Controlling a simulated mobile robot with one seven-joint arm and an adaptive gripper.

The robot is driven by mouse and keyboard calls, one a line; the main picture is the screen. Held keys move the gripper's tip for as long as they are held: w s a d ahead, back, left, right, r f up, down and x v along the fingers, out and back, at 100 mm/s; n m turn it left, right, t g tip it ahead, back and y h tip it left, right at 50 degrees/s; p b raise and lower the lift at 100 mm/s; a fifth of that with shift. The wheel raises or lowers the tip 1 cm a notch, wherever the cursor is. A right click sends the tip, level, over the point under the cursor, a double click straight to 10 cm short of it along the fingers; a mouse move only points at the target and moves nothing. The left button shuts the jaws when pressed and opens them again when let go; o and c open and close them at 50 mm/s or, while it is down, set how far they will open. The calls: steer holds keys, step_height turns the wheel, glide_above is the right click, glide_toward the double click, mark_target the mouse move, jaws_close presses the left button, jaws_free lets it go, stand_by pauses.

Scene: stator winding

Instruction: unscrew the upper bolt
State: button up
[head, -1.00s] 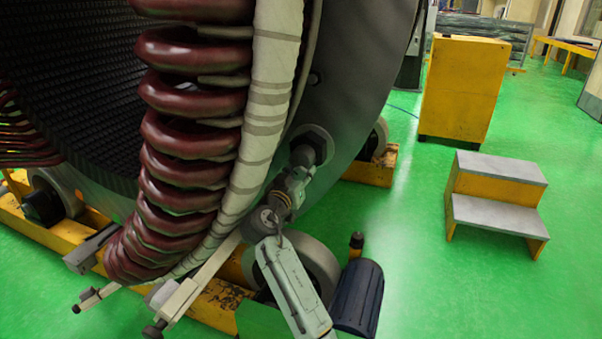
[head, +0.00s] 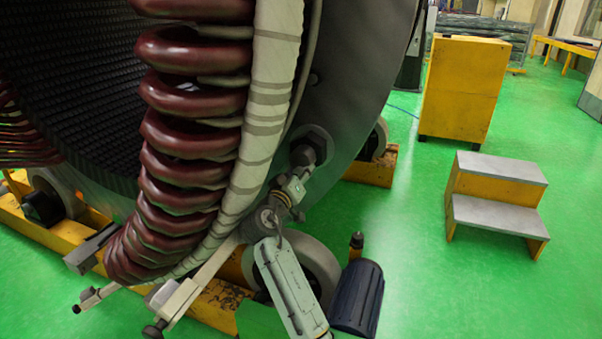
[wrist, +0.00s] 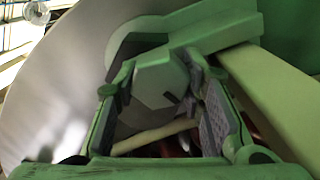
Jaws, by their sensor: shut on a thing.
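The upper bolt (head: 318,138) sticks out of the grey face of the large stator ring (head: 350,85), just right of the white wrapped bundle. Its hex head (wrist: 158,78) fills the space between my fingers in the wrist view. My gripper (head: 301,168) comes up from below and is shut on the bolt, with one finger on either side of the head. The fingers hide part of the bolt in the head view, and its thread cannot be seen.
Dark red coils (head: 185,140) and the white wrapped bundle (head: 268,100) stand close on the left. A metal clamp bar (head: 205,270) and a roller (head: 315,262) lie below. Yellow steps (head: 495,200) and a yellow cabinet (head: 462,88) stand on the green floor at right, which is mostly clear.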

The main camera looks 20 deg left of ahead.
steer(key=n+p, duration=0.1)
steer(key=n, duration=0.3)
steer(key=shift+n, duration=0.3)
steer(key=n+p, duration=0.1)
steer(key=n, duration=0.2)
steer(key=shift+n, duration=0.4)
steer(key=n+p, duration=0.1)
steer(key=n, duration=0.3)
steer(key=shift+a+f, duration=0.1)
steer(key=shift+f, duration=0.05)
steer(key=n, duration=0.8)
steer(key=shift+f+n, duration=0.1)
steer(key=shift+n, duration=0.2)
steer(key=n, duration=0.3)
steer(key=shift+n, duration=0.3)
steer(key=n, duration=0.4)
steer(key=shift+d, duration=0.25)
steer(key=shift+n, duration=2.2)
